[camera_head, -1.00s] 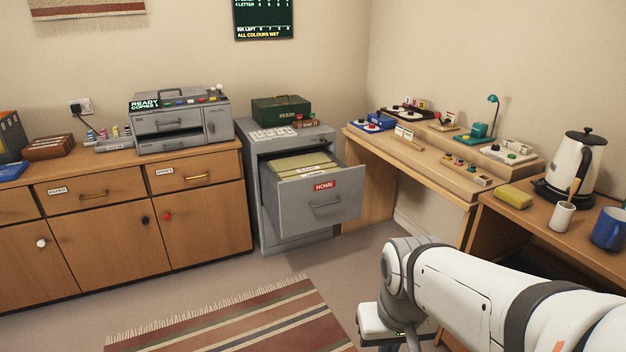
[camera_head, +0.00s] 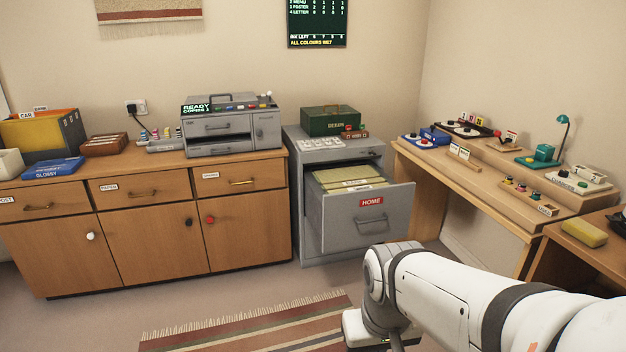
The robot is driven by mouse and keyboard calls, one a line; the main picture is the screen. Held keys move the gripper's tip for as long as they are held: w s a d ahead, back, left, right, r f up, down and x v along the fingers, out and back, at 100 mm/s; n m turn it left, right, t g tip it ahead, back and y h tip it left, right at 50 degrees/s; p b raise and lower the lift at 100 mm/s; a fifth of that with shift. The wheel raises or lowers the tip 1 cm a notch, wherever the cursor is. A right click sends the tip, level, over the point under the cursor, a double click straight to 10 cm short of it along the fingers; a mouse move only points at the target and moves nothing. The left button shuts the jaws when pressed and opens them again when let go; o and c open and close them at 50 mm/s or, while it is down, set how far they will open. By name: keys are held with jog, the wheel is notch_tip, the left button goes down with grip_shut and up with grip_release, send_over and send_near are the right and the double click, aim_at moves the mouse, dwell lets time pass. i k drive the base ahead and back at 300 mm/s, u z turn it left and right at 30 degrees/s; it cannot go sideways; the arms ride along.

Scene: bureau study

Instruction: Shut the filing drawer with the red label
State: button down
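The filing drawer (camera_head: 340,222) is grey with a red label (camera_head: 371,202) reading HOME and a grey handle below it. It stands pulled well out of the grey filing cabinet (camera_head: 298,205), and cream and yellowish folders (camera_head: 350,178) show inside. My white arm enters from the lower right, in front of the drawer and nearer to the camera. The end of the arm points down to the bottom edge of the picture, so my gripper's fingers are out of sight.
A wooden sideboard (camera_head: 150,235) stands left of the cabinet, with a grey copier (camera_head: 230,128) on top. A green box (camera_head: 330,121) sits on the cabinet. A wooden desk (camera_head: 450,178) stands to the right. A striped rug (camera_head: 270,330) lies on open floor in front.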

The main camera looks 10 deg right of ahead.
aim_at(342, 216)
jog(key=u, duration=0.25)
jog(key=i, duration=1.4)
jog(key=z, duration=0.65)
jog(key=i, duration=0.55)
jog(key=z, duration=0.4)
jog(key=k, duration=0.7)
jog(key=z, duration=0.2)
jog(key=i, duration=0.7)
jog(key=u, duration=0.05)
